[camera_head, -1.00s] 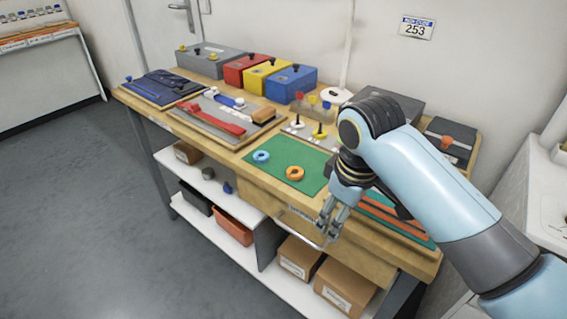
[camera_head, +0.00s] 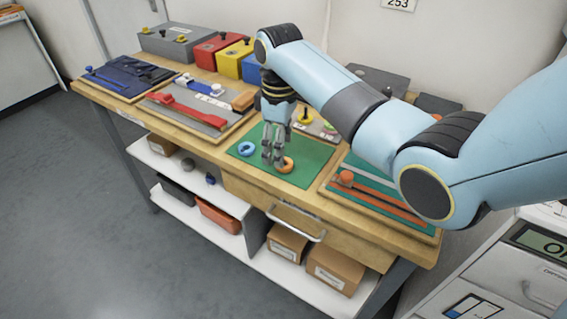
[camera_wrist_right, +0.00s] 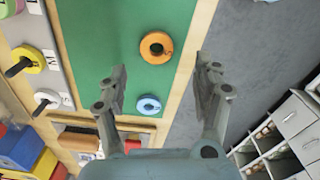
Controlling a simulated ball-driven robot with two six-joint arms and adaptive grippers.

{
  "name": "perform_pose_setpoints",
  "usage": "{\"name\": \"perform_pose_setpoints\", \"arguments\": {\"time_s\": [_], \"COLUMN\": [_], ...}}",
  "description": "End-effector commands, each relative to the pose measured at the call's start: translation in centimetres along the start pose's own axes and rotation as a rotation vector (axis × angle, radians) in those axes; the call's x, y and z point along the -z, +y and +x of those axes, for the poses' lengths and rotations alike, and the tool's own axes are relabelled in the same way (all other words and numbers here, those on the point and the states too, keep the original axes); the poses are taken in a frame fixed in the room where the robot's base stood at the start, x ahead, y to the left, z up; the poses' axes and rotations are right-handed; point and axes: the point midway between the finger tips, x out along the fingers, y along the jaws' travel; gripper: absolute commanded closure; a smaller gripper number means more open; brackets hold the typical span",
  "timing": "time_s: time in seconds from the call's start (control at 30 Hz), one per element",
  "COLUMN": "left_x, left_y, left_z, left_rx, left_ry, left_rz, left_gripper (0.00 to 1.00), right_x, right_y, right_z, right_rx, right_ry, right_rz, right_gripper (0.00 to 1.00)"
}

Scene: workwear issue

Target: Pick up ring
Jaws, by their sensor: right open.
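An orange ring (camera_head: 288,167) and a light blue ring (camera_head: 240,149) lie flat on a green mat (camera_head: 309,165) on the workbench. My right gripper (camera_head: 273,161) points down over the mat, close to the orange ring, and hides its left part in the head view. In the right wrist view, the orange ring (camera_wrist_right: 145,47) lies ahead between the lines of the open fingers. The light blue ring (camera_wrist_right: 140,104) shows nearer the palm, between the fingers. The right gripper (camera_wrist_right: 163,80) is open and holds nothing. My left gripper is not in view.
A board with red tools (camera_head: 205,117) lies left of the mat, and a tray with orange-handled tools (camera_head: 385,200) lies to its right. Yellow (camera_head: 231,60) and red (camera_head: 207,53) boxes stand along the back. Pegs stand behind the mat.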

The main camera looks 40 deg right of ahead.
Motion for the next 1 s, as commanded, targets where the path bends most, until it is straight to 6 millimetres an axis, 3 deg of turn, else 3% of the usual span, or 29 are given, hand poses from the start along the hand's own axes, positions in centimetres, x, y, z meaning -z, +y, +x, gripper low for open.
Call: {"name": "perform_pose_setpoints", "arguments": {"time_s": [0.2, 0.5, 0.8, 1.0], "left_x": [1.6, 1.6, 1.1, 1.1], "left_y": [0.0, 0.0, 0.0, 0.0], "left_z": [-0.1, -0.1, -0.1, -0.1], "left_rx": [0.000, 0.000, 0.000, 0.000], "left_ry": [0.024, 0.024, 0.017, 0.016], "left_rz": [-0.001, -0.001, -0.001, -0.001], "left_gripper": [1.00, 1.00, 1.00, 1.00], "right_x": [-0.4, -0.3, -0.4, -0.4], "right_y": [0.4, 0.4, 0.4, 0.4], "right_z": [3.4, 4.1, 4.1, 4.1], "right_rx": [0.002, 0.000, 0.000, 0.000], "right_ry": [-0.003, 0.000, -0.001, -0.001], "right_rz": [0.001, 0.001, 0.001, 0.001], "right_gripper": [0.33, 0.33, 0.69, 0.71]}}
